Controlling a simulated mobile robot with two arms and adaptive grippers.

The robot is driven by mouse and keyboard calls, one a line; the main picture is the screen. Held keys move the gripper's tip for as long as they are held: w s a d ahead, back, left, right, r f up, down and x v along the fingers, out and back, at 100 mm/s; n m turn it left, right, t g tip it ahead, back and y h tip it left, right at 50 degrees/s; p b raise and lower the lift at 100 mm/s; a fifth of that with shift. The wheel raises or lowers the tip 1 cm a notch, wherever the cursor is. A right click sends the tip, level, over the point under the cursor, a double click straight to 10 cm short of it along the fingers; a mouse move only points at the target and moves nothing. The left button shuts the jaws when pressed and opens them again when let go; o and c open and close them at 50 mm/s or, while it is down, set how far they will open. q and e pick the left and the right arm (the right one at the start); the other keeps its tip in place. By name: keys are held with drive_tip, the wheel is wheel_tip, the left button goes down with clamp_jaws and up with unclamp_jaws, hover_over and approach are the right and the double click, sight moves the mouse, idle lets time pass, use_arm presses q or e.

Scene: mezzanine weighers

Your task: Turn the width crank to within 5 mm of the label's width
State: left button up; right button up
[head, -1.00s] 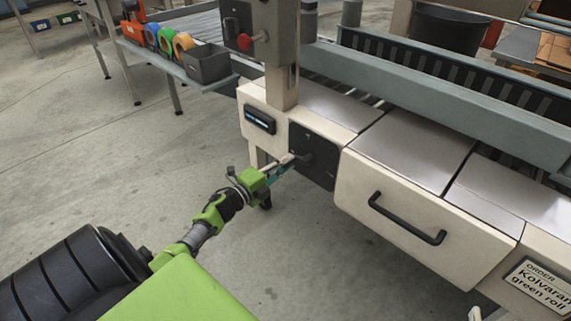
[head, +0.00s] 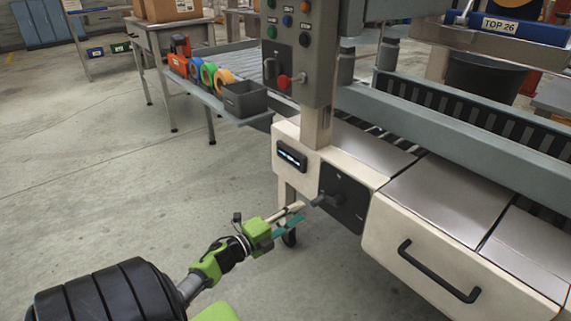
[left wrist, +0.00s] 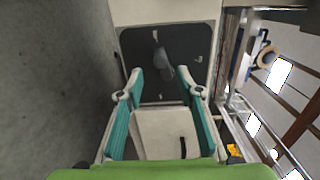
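The width crank (head: 326,200) is a dark handle on a black square plate (head: 348,212) on the cream machine's end. In the left wrist view the crank (left wrist: 163,64) appears just beyond and between my fingertips. My left gripper (head: 299,212) has teal fingers spread apart and empty, just short of the crank; the left wrist view shows this open gripper (left wrist: 161,78) too. I see a gap to the handle. A small dark display (head: 292,156) sits left of the crank, its reading too small to tell. No label showing a width is legible. My right gripper is out of view.
A control post (head: 316,130) with buttons and a red knob rises above the crank. A drawer front with a black handle (head: 438,272) is to the right. A side shelf holds tape rolls (head: 208,75) and a grey bin (head: 244,98). The floor at left is clear.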

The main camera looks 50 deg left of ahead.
use_arm(q)
drive_tip(key=shift+s+a, duration=0.15)
drive_tip(key=shift+s, duration=1.95)
